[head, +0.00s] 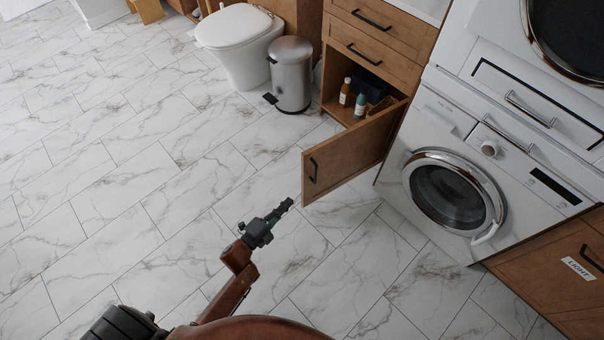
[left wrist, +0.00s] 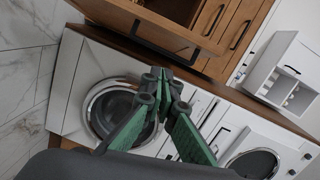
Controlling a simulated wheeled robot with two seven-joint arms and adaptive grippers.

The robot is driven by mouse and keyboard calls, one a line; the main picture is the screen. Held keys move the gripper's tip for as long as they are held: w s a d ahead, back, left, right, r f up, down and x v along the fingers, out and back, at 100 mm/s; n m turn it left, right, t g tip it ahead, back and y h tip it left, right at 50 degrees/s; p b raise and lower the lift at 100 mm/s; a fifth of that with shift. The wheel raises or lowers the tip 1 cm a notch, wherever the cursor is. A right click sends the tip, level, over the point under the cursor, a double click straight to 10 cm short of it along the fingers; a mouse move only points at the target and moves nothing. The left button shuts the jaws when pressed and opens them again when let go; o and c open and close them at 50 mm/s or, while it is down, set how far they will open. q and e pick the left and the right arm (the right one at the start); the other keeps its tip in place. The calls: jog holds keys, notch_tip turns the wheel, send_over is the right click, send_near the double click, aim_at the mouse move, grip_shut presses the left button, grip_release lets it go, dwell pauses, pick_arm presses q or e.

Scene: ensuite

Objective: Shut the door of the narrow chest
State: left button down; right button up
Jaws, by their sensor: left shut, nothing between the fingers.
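The narrow chest (head: 386,38) is wooden, with drawers above and an open compartment below. Its wooden door (head: 352,158) stands wide open, swung out into the room beside the washing machine. The door's black handle (head: 313,170) is near its free edge. My left gripper (head: 286,206) is shut and empty, just left of and below the door's free lower corner; I cannot tell whether it touches. In the left wrist view its green fingers (left wrist: 163,76) meet at the tips, with wood and a dark handle beyond them. My right gripper is not in view.
Two small bottles (head: 360,105) and a dark box stand in the open compartment. A metal pedal bin (head: 291,75) and a toilet (head: 240,45) stand left of the chest. The washing machine (head: 480,170) is right. The marble floor (head: 150,190) at left is clear.

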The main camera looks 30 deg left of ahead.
aim_at(305, 172)
pick_arm(q)
jog(key=w+m+b, duration=0.1)
jog(key=w, duration=0.3)
jog(key=w+r+h+b, duration=0.1)
jog(key=w+b, duration=0.1)
jog(key=w, duration=0.3)
jog(key=w+r+m+b, duration=0.1)
jog(key=w+b, duration=0.1)
jog(key=w, duration=0.3)
jog(key=shift+d+r+m, duration=0.25)
jog(key=shift+d+m, duration=0.05)
jog(key=shift+d, duration=0.1)
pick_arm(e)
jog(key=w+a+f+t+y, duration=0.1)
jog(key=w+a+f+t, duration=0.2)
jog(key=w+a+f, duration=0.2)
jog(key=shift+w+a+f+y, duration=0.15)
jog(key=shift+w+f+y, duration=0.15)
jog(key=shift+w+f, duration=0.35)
pick_arm(q)
jog(key=shift+a, duration=0.15)
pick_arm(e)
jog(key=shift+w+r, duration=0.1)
